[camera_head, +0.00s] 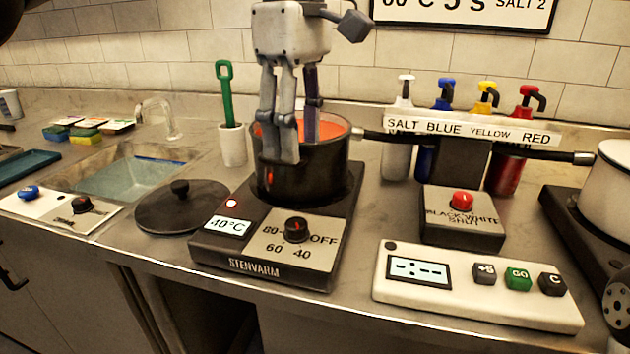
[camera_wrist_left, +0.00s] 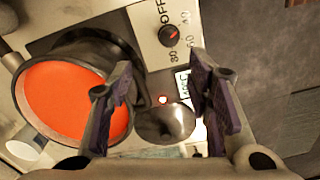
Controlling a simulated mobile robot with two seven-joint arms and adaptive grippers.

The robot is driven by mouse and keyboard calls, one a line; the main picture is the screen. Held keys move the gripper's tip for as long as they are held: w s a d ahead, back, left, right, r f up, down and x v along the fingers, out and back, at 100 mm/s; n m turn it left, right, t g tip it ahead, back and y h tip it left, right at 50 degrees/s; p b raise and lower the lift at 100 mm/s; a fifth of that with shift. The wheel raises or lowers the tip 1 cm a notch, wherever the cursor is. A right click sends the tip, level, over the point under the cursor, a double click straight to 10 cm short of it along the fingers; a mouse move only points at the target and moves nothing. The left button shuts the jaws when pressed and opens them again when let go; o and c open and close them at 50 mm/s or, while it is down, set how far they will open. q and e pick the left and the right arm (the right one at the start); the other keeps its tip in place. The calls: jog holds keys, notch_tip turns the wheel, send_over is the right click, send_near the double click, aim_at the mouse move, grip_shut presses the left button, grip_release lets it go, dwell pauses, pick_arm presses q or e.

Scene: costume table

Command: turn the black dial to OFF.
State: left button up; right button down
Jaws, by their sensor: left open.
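The black dial (camera_head: 296,230) sits on the light panel at the front of the hot plate (camera_head: 215,249), among the marks 80, 60, 40 and OFF. It carries a red mark, but I cannot tell exactly where it points. In the left wrist view the dial (camera_wrist_left: 169,36) is above the gap between the fingers. The small display (camera_head: 227,225) reads 40°C. My left gripper (camera_head: 297,143) is open and empty, pointing down over the pot behind the dial, apart from the dial. Its fingers (camera_wrist_left: 160,75) also show in the left wrist view.
The black pot (camera_head: 318,178) with red-orange liquid stands on the plate, its long handle reaching right. A black lid (camera_head: 180,208) lies to the left. A red-button box (camera_head: 462,225) and a white button panel (camera_head: 475,300) are to the right. Pump bottles (camera_head: 508,165) stand behind.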

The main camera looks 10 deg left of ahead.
aim_at(296, 223)
pick_arm(q)
jog(key=s+f, duration=0.2)
jog(key=f, duration=0.1)
jog(key=shift+s+f, duration=0.2)
jog(key=shift+f, duration=0.1)
jog(key=f, duration=0.7)
jog(key=shift+w+f+p, duration=0.3)
jog(key=shift+f+p, duration=0.1)
grip_shut()
